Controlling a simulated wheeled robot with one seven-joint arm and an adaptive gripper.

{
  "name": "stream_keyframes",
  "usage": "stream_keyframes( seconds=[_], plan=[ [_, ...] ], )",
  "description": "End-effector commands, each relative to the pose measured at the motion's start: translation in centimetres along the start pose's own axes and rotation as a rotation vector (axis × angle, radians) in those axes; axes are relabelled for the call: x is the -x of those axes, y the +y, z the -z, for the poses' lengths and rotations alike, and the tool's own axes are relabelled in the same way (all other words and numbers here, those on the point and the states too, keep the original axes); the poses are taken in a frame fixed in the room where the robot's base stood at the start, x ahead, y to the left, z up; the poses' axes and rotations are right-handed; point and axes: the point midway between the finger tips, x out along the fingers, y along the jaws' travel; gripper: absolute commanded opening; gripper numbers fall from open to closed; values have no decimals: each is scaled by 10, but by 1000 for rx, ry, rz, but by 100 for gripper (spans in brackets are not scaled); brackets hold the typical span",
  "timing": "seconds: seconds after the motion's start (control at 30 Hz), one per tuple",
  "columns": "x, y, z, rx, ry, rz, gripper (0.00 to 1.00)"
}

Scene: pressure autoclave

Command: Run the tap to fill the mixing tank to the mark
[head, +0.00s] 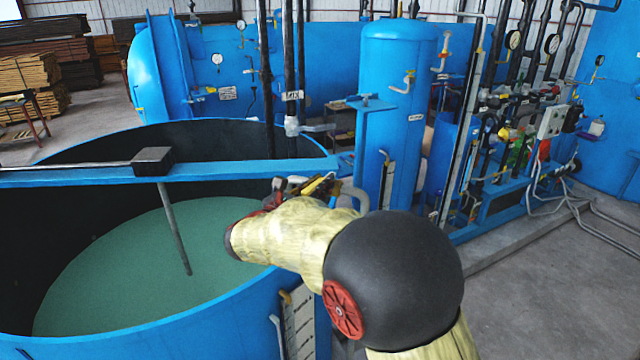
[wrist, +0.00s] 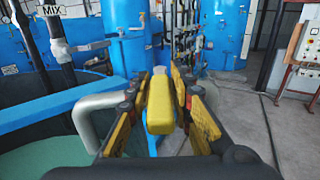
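The mixing tank (head: 215,325) is a large round blue open tank at the left of the head view, with green liquid inside; the wrist view shows its liquid (wrist: 50,160) at lower left. A pale ladder-like plate (head: 299,325) is on its outer wall; I cannot read a mark. My gripper (head: 318,186) is by the tank's right rim. In the wrist view a yellow tap handle (wrist: 160,105) lies between the fingers of my gripper (wrist: 167,85); whether they touch it is unclear. A grey bent pipe (wrist: 88,112) is left of the fingers. No water stream is visible.
A blue beam (head: 80,176) with a stirrer rod (head: 174,230) crosses the tank. A tall blue vessel (head: 395,110) stands behind my gripper. Valves and gauges (head: 520,140) crowd a blue frame at right. Bare floor (head: 530,290) lies at lower right.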

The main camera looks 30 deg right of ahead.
Motion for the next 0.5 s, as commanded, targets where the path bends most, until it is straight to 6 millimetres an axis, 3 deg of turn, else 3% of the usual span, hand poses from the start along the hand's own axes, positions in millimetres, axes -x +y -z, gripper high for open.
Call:
stream_keyframes(
  seconds=[0.33, 0.5],
  plan=[
    [0, 0, 0, 0, 0, 0, 1],
    [0, 0, 0, 0, 0, 0, 0]
  ],
)
